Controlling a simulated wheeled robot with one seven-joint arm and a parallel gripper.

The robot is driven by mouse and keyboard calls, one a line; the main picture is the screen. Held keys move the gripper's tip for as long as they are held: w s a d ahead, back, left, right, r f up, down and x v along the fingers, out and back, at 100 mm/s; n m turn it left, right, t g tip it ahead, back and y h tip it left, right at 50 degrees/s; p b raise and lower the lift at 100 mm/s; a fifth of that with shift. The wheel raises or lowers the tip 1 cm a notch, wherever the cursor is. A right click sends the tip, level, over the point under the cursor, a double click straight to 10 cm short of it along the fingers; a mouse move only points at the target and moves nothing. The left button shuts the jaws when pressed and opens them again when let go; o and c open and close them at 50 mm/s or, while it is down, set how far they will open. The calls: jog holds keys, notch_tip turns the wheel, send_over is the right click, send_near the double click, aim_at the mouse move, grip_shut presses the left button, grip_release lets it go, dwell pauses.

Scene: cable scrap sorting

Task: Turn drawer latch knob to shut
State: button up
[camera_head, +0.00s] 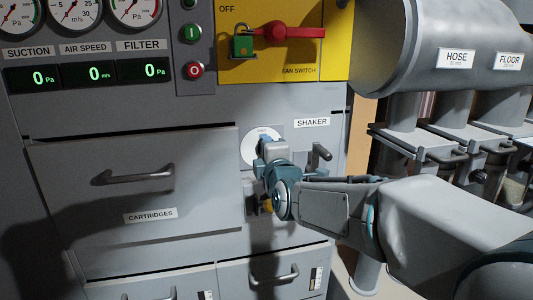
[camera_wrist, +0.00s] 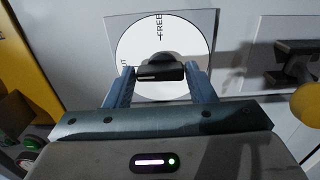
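My gripper (camera_wrist: 160,76) is at the dial, one finger at each end of the knob. Whether the fingers press on it or stand slightly apart is unclear. In the head view my gripper (camera_head: 264,146) hides the knob and part of the dial (camera_head: 249,148).
The cartridges drawer (camera_head: 75,185) is left of the dial. A small crank handle (camera_head: 320,153) sticks out right of it. The yellow fan switch panel (camera_head: 335,40), with a red handle and green padlock, is above. Lower drawers (camera_head: 230,275) and duct pipes (camera_head: 405,105) are nearby.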

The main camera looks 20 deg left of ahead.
jog(key=shift+o, duration=1.2)
jog(key=v, duration=1.3)
jog(key=shift+s+p, duration=0.4)
jog(key=shift+p, duration=0.05)
jog(key=shift+d, duration=0.2)
